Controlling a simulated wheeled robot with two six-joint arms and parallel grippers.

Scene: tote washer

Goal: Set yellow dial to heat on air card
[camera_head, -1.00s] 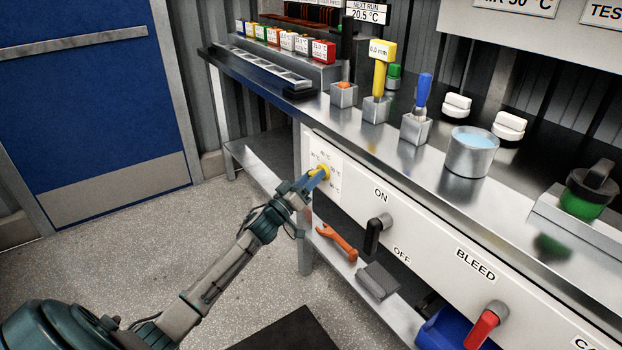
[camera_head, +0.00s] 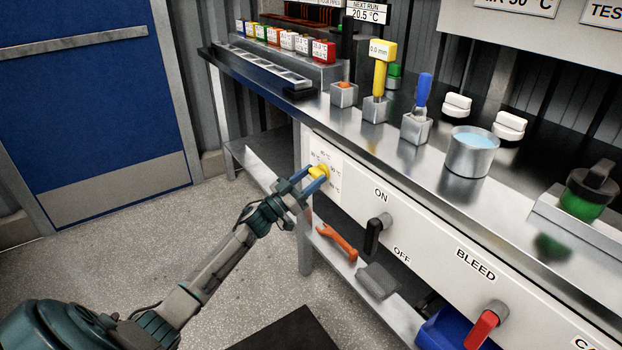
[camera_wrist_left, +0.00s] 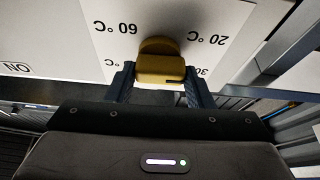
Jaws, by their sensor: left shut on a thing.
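The yellow dial (camera_head: 318,171) sits on a white panel plate with temperature marks around it, at the left end of the bench front. In the left wrist view the dial (camera_wrist_left: 160,68) lies between my two fingers, with "60 °C" and "20 °C" readable beside it and other marks partly hidden. A dark line shows on its knob. My left gripper (camera_head: 308,187) is shut on the dial, one finger on each side. The air card (camera_head: 367,12) reads "NEXT RUN 20.5 °C" at the top. My right gripper is not in view.
Right of the dial are a black ON/OFF lever (camera_head: 374,236) and a red BLEED handle (camera_head: 484,327). An orange wrench (camera_head: 337,241) lies on the lower shelf. Gauges, a metal cup (camera_head: 471,152) and coloured blocks stand on the bench. The floor at left is clear.

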